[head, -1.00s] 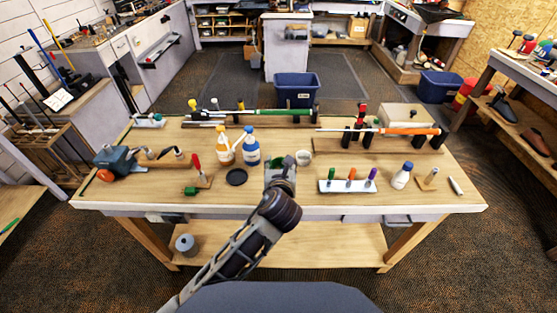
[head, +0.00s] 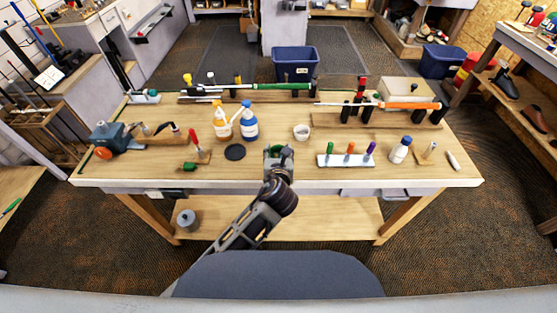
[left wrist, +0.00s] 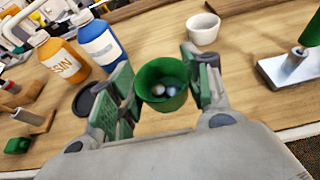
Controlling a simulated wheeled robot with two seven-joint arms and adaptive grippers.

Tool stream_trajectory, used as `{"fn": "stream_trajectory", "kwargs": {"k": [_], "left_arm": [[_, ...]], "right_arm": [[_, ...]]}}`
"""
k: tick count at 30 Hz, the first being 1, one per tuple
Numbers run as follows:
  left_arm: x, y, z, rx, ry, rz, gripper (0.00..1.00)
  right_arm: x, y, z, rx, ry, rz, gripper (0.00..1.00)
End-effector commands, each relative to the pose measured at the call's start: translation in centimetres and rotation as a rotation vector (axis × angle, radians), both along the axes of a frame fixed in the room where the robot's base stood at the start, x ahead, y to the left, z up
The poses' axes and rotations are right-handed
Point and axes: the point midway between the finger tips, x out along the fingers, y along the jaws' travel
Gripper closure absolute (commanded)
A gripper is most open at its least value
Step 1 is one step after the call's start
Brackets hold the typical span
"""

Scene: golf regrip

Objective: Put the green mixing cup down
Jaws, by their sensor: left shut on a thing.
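The green mixing cup (left wrist: 162,86) is between the green-padded fingers of my left gripper (left wrist: 160,100) in the left wrist view. The gripper is shut on it. The cup's mouth faces the camera, and small pale, shiny round shapes show inside. In the head view my left gripper (head: 279,155) is over the front part of the workbench (head: 300,176), with a bit of the green cup (head: 285,150) showing. I cannot tell the cup's height above the bench. My right gripper is not in view.
A white cup (head: 301,132) stands just behind the gripper. A black disc (head: 235,152), an orange bottle (head: 221,128) and a blue bottle (head: 250,126) are to the left. A white rack (head: 346,160) with coloured handles is to the right.

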Motion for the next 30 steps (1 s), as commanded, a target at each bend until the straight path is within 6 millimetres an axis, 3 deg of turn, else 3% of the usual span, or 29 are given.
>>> {"fn": "stream_trajectory", "kwargs": {"k": [10,25,26,30], "left_arm": [[-0.1,0.0,-3.3,0.002,0.003,-0.001,0.70],[0.0,0.0,-3.8,0.002,0.001,-0.001,0.70],[0.0,0.0,-3.8,0.001,0.001,-0.001,0.47],[0.0,0.0,-3.8,0.001,0.001,0.000,0.30]], "right_arm": [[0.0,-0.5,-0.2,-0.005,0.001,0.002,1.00],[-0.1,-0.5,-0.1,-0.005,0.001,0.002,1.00],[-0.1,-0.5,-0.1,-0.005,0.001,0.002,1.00],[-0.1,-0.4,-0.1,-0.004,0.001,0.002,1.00]]}}
